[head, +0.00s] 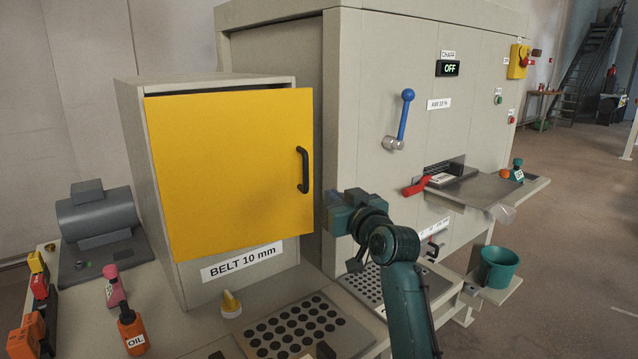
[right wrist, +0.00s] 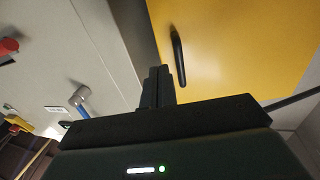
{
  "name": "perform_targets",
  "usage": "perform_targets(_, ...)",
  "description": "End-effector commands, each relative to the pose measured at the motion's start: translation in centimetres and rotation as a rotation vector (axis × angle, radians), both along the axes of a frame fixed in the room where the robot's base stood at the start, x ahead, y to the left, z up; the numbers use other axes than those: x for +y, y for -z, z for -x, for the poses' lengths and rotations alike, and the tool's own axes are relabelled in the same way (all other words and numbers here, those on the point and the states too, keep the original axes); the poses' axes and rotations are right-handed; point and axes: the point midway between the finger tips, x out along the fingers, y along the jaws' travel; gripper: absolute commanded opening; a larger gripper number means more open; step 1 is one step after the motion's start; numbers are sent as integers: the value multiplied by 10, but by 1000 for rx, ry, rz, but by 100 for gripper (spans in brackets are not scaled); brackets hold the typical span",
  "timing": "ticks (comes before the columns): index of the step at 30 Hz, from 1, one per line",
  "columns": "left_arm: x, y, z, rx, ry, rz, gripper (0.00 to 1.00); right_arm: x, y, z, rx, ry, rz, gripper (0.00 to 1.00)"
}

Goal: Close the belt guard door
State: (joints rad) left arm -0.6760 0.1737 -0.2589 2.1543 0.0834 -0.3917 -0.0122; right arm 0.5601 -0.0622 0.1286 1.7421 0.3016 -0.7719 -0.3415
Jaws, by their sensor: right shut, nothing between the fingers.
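The yellow belt guard door (head: 228,175) covers the front of a beige box labelled "BELT 10 mm". A dark gap shows along its top edge, so it looks slightly ajar. Its black handle (head: 303,170) is on the right side. My right gripper (head: 330,212) is just right of the door's lower right edge, below the handle. In the right wrist view the shut, empty fingers (right wrist: 158,85) point up beside the yellow door (right wrist: 235,50), near the handle (right wrist: 178,55). Whether they touch the door I cannot tell. My left gripper is not in view.
A big beige machine with a blue-handled lever (head: 404,115) stands right of the box. A perforated plate (head: 305,325), a yellow-tipped nozzle (head: 231,304) and an orange oil bottle (head: 131,328) are on the bench. A grey motor (head: 97,215) stands left. A green bucket (head: 498,267) sits at right.

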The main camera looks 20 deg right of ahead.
Motion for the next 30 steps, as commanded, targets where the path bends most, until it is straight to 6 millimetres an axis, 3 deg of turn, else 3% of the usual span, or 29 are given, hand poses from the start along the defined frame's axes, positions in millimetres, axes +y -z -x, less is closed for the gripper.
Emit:
perform_targets(6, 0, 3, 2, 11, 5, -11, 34, 6, -1, -42, 1, -1, -1, 0)
perform_targets(15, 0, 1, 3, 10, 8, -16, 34, 11, 0, -79, 1, -1, 0, 0)
perform_targets(30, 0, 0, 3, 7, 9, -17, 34, 12, 1, -88, 0, 0, 1, 0)
